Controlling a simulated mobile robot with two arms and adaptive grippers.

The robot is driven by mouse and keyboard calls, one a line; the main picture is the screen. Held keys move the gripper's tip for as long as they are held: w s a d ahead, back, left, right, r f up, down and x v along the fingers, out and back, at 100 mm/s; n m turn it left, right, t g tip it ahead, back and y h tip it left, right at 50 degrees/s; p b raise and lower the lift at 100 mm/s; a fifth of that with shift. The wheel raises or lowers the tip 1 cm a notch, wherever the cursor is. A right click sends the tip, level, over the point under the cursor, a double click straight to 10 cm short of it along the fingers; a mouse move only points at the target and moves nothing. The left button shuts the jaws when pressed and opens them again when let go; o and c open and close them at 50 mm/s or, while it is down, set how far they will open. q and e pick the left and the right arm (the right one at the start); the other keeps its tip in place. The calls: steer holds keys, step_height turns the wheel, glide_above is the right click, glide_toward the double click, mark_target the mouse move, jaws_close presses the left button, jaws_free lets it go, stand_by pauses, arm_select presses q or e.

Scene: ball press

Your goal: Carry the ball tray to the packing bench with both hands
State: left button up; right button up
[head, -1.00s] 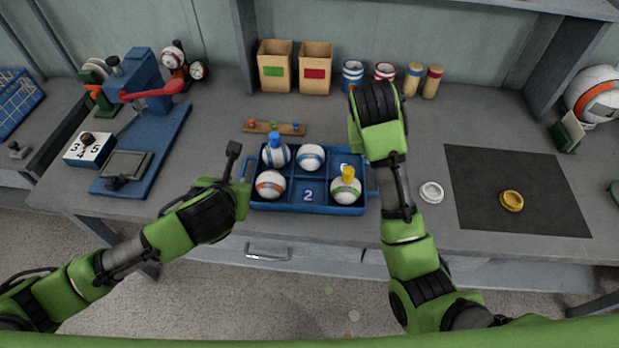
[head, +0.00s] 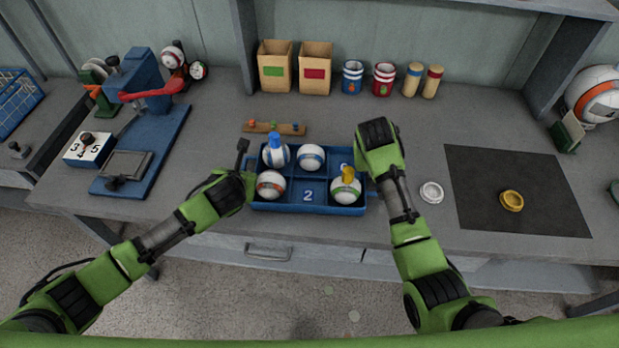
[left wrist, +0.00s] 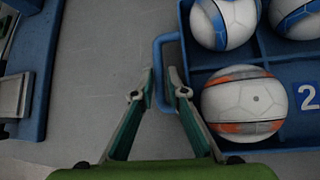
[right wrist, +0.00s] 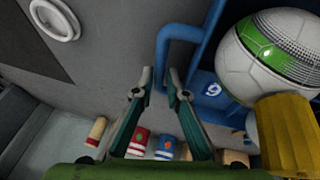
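The blue divided ball tray (head: 334,210) sits on the bench. Balls fill its back-left, back-middle, front-left and front-right compartments. The front-middle one, marked 2, is empty; the back-right one is partly hidden. A blue piece tops the back-left ball, a yellow piece the front-right ball. My left gripper (head: 246,170) is open at the tray's left end; in the left wrist view its fingertips (left wrist: 160,72) stand either side of the left handle (left wrist: 158,48). My right gripper (head: 366,172) is open at the right end; its fingertips (right wrist: 158,72) straddle the right handle (right wrist: 162,48).
A blue press (head: 150,90) with a red lever stands left of the tray. Behind the tray lie a wooden strip with pegs (head: 285,128), two cardboard boxes (head: 275,66) and several cans.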

arm_select(q)
steer(key=shift+w+f, duration=0.15)
steer(key=shift+w, duration=0.05)
arm_select(e)
steer(key=shift+w+f, duration=0.1)
steer(key=shift+f, duration=0.1)
arm_select(q)
jaws_close()
arm_select(e)
jaws_close()
arm_select(q)
steer(key=shift+r, duration=0.2)
arm_select(e)
steer(key=shift+r, duration=0.2)
